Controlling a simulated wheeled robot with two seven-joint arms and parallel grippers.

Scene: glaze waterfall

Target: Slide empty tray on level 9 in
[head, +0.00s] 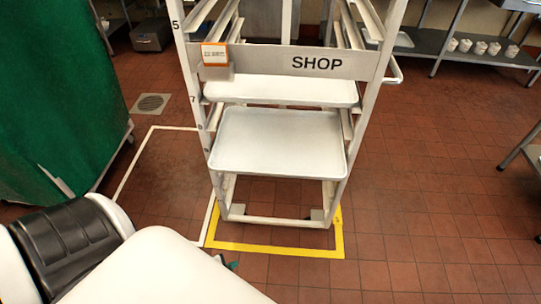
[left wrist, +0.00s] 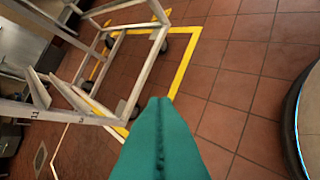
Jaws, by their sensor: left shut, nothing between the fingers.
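An empty, pale flat tray (head: 280,142) lies at the level marked 9 in the wheeled rack (head: 330,62). It appears to stick out of the rack's front toward me, and nothing lies on it. My left gripper (head: 229,263) shows only as small teal tips beyond my white arm, low and in front of the rack, apart from the tray. In the left wrist view its teal fingers (left wrist: 160,102) are shut together with nothing between them, and the rack's lower frame (left wrist: 128,60) stands beyond. The tray is not clearly seen there. My right gripper is not in view.
Another pale tray (head: 285,92) sits higher in the rack, below the SHOP panel (head: 318,63). Yellow floor tape (head: 285,251) borders the rack's foot. A green covered cart (head: 55,90) stands left. The tiled floor right of the rack is clear.

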